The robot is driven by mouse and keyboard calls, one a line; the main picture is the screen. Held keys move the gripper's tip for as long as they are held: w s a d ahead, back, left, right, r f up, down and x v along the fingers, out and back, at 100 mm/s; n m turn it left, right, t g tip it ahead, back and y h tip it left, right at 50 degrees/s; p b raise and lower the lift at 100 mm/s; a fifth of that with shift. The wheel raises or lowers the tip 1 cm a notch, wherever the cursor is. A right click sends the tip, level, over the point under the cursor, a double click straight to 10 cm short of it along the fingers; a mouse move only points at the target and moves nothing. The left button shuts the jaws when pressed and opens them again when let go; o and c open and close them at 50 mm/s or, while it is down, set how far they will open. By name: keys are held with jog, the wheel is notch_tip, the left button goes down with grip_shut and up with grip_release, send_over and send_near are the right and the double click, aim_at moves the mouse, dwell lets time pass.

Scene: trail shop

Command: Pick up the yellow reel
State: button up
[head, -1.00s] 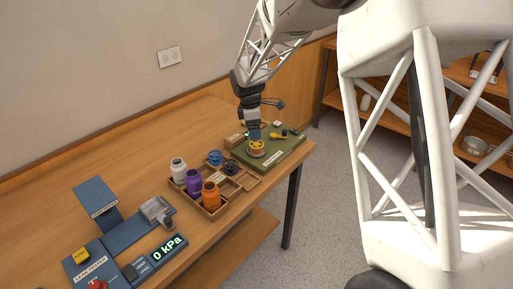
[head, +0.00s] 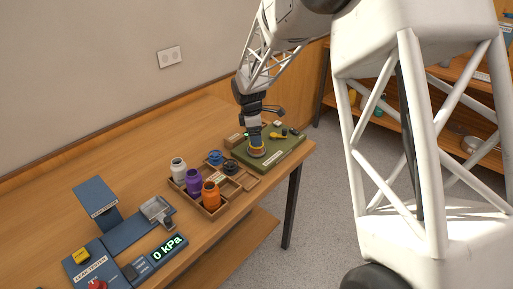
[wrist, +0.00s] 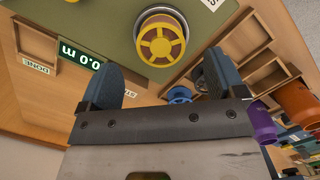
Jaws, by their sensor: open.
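The yellow reel (head: 257,154) stands on the green mat (head: 281,157) at the far end of the table. In the wrist view the yellow reel (wrist: 160,42) shows its spoked top face, close to the top edge. My gripper (head: 255,146) is over the reel in the head view and hides much of it. In the wrist view my gripper (wrist: 162,80) is open with nothing between its blue fingers. There the reel lies just beyond the fingertips, toward the top of the picture. Whether a finger touches it I cannot tell.
A yellow tool (head: 278,135) lies on the mat's far side. A leak tester (head: 100,265) stands at the near left.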

jog(key=shift+d+f, duration=0.15)
jog(key=shift+f, duration=1.1)
jog(key=shift+d+f, duration=0.1)
jog(key=shift+f, duration=1.15)
jog(key=c, duration=1.1)
jog(key=shift+r, duration=0.15)
jog(key=shift+r, duration=0.5)
jog(key=shift+s+r, duration=0.15)
jog(key=shift+r, duration=0.45)
jog(key=shift+s+r, duration=0.15)
jog(key=shift+r, duration=0.45)
jog(key=s+d+r, duration=0.1)
jog(key=s+d, duration=0.1)
jog(key=s, duration=1.3)
jog(key=shift+d+r, duration=0.15)
jog(key=shift+d, duration=0.05)
jog(key=shift+s, duration=0.1)
